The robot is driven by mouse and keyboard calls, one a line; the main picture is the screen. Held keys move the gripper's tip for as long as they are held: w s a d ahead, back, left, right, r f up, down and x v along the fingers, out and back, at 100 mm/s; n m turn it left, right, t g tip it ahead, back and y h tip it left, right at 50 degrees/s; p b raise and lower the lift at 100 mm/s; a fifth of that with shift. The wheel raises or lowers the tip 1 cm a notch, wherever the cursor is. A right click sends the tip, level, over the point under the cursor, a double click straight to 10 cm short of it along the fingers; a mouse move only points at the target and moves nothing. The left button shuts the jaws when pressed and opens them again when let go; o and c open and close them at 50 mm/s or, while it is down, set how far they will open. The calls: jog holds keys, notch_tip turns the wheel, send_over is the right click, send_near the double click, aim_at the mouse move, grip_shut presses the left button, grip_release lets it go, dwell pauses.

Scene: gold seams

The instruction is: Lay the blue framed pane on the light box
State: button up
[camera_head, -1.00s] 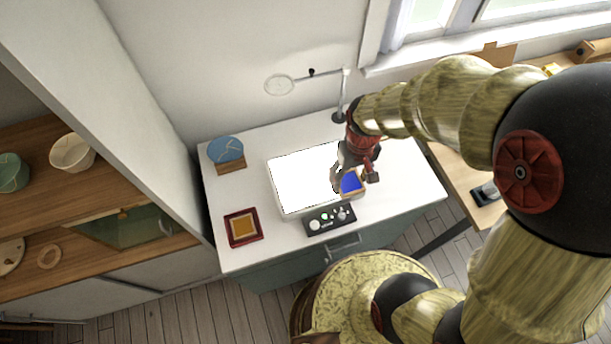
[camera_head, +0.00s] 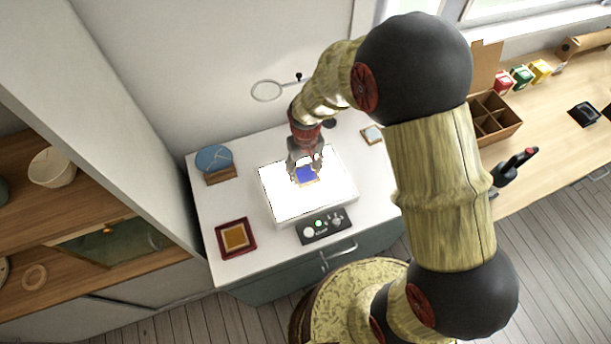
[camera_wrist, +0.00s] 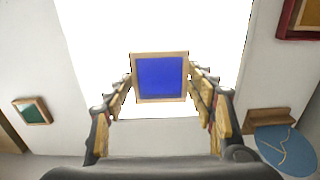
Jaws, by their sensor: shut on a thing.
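The blue framed pane (camera_head: 306,174) is a blue square in a light wooden frame. It is over the middle of the bright white light box (camera_head: 330,193). My gripper (camera_head: 306,166) is shut on the pane, above the light box. In the wrist view the pane (camera_wrist: 161,78) sits between the fingertips (camera_wrist: 160,85), with the glowing surface of the light box (camera_wrist: 95,45) behind it. I cannot tell whether the pane touches the light box or hangs just above it.
An amber pane in a dark red tray (camera_head: 236,239) lies at the left. A blue disc (camera_head: 214,159) on a wooden stand is at the back left. A control panel (camera_head: 323,227) lies in front of the light box. A small framed pane (camera_head: 372,134) is at the back right.

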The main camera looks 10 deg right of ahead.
jog(key=shift+f+b, duration=0.4)
jog(key=shift+f, duration=1.15)
jog(key=shift+f, duration=0.15)
jog(key=o, duration=1.2)
notch_tip(320, 180, up, 13)
jog(key=p, duration=0.2)
notch_tip(320, 180, up, 16)
jog(key=r+m+t, duration=0.1)
jog(key=t, duration=0.2)
send_over(305, 173)
jog(key=s+d, duration=0.6)
jog(key=s, duration=0.1)
jog(key=s+d+r+t, duration=0.1)
jog(key=s+r, duration=0.1)
jog(key=s, duration=0.2)
jog(key=s+d+r, duration=0.1)
jog(key=s+r, duration=0.1)
jog(key=s, duration=0.2)
jog(key=s+d+r+m+t, duration=0.1)
jog(key=s+d+r, duration=0.1)
jog(key=s, duration=0.2)
jog(key=shift+r+t, duration=0.3)
jog(key=shift+r, duration=0.1)
